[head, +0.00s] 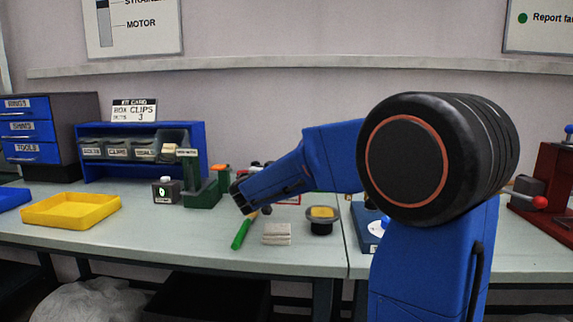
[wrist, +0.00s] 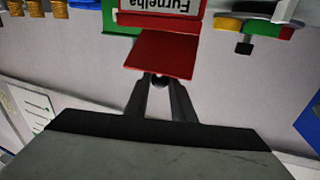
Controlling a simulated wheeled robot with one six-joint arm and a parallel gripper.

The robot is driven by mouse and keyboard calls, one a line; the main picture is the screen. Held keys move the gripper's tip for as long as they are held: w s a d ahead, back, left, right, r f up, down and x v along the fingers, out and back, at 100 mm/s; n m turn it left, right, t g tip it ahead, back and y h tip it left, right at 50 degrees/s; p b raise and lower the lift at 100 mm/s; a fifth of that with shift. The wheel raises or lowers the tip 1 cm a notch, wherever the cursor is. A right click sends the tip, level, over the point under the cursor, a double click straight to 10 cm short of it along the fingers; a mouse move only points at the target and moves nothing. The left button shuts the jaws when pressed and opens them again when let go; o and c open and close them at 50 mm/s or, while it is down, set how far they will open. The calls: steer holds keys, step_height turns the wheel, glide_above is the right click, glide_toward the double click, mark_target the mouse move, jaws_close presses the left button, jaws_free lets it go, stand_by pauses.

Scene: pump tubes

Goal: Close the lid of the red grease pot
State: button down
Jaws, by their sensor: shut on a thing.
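In the wrist view, which is upside down, a flat red panel (wrist: 165,52) lies just beyond my fingertips. It adjoins a red-framed white label (wrist: 160,8) with dark lettering. I cannot tell for sure that this panel is the grease pot's lid. My gripper (wrist: 160,82) is shut on a small dark round piece (wrist: 160,81) at the panel's near edge. I cannot tell whether that piece is fixed to the panel. In the head view my gripper (head: 241,197) is low over the bench, and my arm hides part of the area behind it.
A green stick (head: 243,231), a pale stack (head: 277,234) and a dark pot with yellow contents (head: 320,227) stand near the bench's front. A yellow tray (head: 70,221) and a blue bin rack (head: 95,130) are to the left. Bare bench (head: 150,243) lies between tray and stick.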

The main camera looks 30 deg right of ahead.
steer(key=shift+s+a+f+h, duration=0.2)
steer(key=shift+f+h, duration=0.1)
steer(key=shift+h, duration=0.1)
stand_by(0.3)
steer(key=c, duration=1.5)
jaws_free()
step_height(320, 180, up, 10)
steer(key=shift+f, duration=0.1)
